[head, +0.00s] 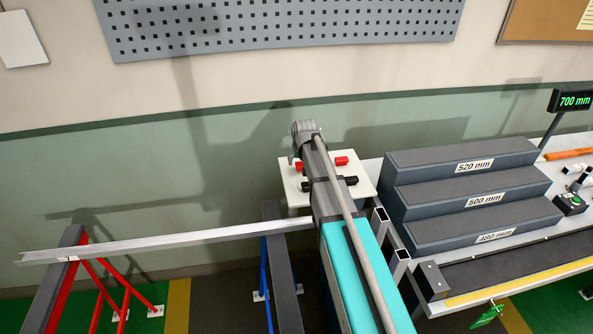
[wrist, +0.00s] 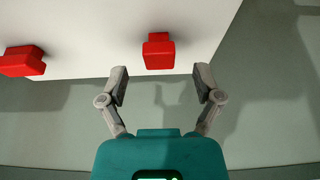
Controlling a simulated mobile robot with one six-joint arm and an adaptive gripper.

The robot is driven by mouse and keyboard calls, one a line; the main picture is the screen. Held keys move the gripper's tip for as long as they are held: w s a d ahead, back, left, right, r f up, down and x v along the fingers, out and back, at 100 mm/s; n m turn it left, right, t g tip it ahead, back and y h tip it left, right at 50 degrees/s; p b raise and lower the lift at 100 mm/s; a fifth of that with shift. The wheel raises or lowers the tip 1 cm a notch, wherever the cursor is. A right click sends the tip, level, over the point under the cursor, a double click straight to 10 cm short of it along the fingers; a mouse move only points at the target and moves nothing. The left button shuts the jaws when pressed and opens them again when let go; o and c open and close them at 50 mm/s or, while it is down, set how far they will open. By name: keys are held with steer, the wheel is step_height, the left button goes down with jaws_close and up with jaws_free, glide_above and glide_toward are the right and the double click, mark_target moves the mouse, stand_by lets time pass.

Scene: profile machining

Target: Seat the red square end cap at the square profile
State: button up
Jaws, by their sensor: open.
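My gripper (wrist: 161,82) is open and empty in the wrist view, its two fingers spread apart. A red cap (wrist: 158,52) with a blocky body lies just ahead of the gap between the fingertips, by the edge of the white plate (wrist: 95,25); no finger visibly touches it. A second red cap (wrist: 22,61) is at the far left. In the head view, red caps (head: 341,161) sit on the white plate (head: 295,203); my arm hides part of it and the gripper. Open square profile ends (head: 380,215) show right of my arm.
A long metal profile (head: 160,243) rests across a red stand (head: 50,275) and a blue stand (head: 283,280) at left. Black caps (head: 349,181) share the plate. Grey steps (head: 465,185) and a display (head: 572,101) stand at right.

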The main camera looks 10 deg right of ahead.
steer(key=shift+b+x, duration=1.05)
steer(key=shift+x, duration=0.4)
steer(key=c, duration=0.9)
steer(key=shift+o, duration=0.2)
